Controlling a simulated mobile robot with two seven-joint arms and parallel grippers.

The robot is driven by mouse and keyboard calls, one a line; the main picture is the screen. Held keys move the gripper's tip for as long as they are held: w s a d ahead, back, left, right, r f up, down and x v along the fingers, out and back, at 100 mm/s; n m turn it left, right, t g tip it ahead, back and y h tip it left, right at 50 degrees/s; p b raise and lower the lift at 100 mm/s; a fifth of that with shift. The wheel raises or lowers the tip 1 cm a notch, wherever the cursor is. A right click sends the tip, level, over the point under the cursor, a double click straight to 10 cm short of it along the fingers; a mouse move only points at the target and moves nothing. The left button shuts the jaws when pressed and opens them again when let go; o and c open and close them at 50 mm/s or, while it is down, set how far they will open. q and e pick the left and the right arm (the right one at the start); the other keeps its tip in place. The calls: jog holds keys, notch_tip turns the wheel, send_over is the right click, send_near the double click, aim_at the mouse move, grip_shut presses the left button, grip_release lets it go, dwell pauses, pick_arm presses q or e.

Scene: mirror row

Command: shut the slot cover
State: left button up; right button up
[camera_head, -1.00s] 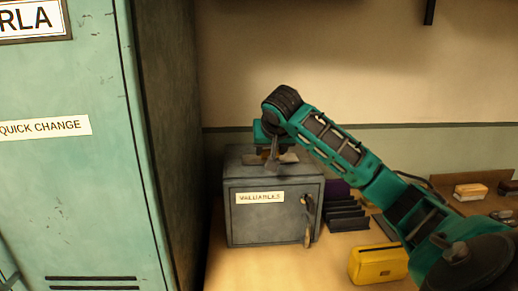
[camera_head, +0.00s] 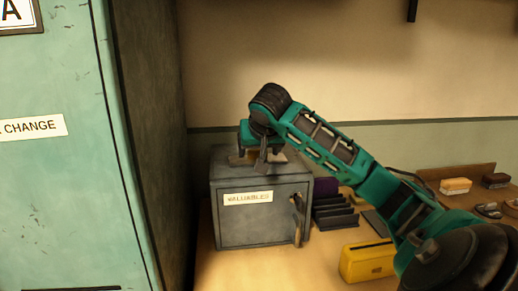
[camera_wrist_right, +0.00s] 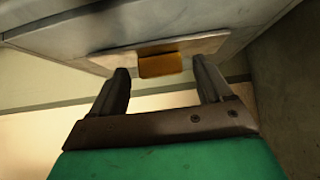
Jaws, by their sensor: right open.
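A grey metal box (camera_head: 262,228) labelled "VALUABLES" stands on the bench beside the tall green locker. On its top is a pale plate (camera_wrist_right: 110,61), with an orange-brown slot cover (camera_wrist_right: 160,65) showing at it in the right wrist view. My right gripper (camera_head: 249,160) is over the box top and largely hides the plate in the head view. In the wrist view its two fingers (camera_wrist_right: 163,80) are spread, one on each side of the cover, with nothing held. I cannot tell whether they touch the cover. My left gripper is not in view.
The green locker (camera_head: 50,190) rises close on the left. Right of the box are a dark rack (camera_head: 335,212), a yellow case (camera_head: 367,262), and brushes (camera_head: 456,186) farther back. Some bare bench shows in front of the box.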

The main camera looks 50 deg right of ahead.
jog(key=shift+r, duration=0.1)
jog(key=p+v, duration=0.2)
jog(key=v, duration=1)
jog(key=shift+s+a+r, duration=0.2)
jog(key=shift+s+r, duration=0.05)
jog(key=shift+s, duration=0.05)
jog(key=shift+f, duration=0.1)
